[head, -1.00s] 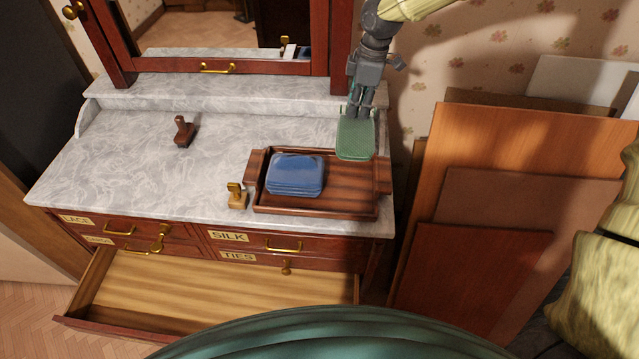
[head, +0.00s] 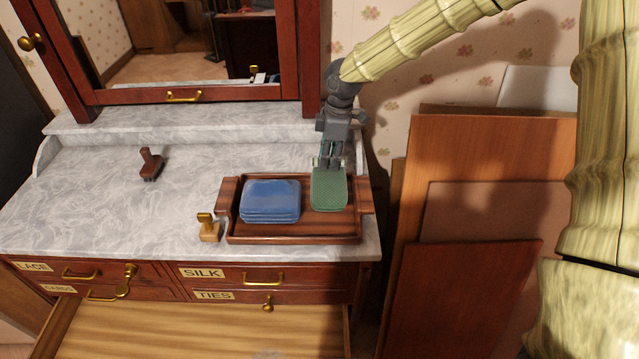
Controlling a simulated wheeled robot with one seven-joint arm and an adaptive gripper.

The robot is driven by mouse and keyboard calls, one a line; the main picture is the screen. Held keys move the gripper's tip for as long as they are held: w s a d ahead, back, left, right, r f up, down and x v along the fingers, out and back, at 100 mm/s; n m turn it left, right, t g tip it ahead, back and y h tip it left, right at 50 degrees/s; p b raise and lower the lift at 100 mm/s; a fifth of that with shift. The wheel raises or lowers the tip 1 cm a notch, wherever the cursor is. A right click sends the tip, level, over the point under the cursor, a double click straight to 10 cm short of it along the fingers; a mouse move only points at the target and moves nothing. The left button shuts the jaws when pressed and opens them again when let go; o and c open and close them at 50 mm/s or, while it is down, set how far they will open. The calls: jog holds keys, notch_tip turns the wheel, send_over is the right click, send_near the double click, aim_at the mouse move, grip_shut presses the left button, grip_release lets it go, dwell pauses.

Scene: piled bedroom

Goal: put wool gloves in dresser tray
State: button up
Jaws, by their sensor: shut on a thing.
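The dresser tray (head: 294,239) is a dark wooden tray with raised end handles, on the marble top near its front right. A folded blue stack (head: 270,201) lies in its left half. My gripper (head: 330,165) points down over the tray's back right side. It is shut on the top edge of a green knitted piece (head: 329,191), which looks like the wool gloves. The green piece is at the tray's right half, beside the blue stack. I cannot tell whether its underside touches the tray floor.
A small brass-topped wooden block (head: 209,229) stands just left of the tray. A dark wooden stamp-like object (head: 151,164) stands farther left on the marble. Wooden boards (head: 480,200) lean at the right. The left marble is mostly clear.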

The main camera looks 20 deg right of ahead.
aim_at(329, 175)
jog(key=shift+w+f+p, duration=0.1)
jog(key=shift+f+p, duration=0.75)
jog(key=shift+f, duration=2.6)
jog(key=shift+f, duration=0.1)
jog(key=o, duration=1)
jog(key=shift+s+d+r+b, duration=0.15)
jog(key=shift+r+b, duration=0.3)
jog(key=shift+r, duration=1.55)
jog(key=shift+d+r+b, duration=0.3)
jog(key=shift+r+b, duration=0.15)
jog(key=shift+r, duration=1.6)
jog(key=shift+s+d+r+b, duration=0.15)
jog(key=shift+r+b, duration=0.3)
jog(key=shift+r, duration=1.55)
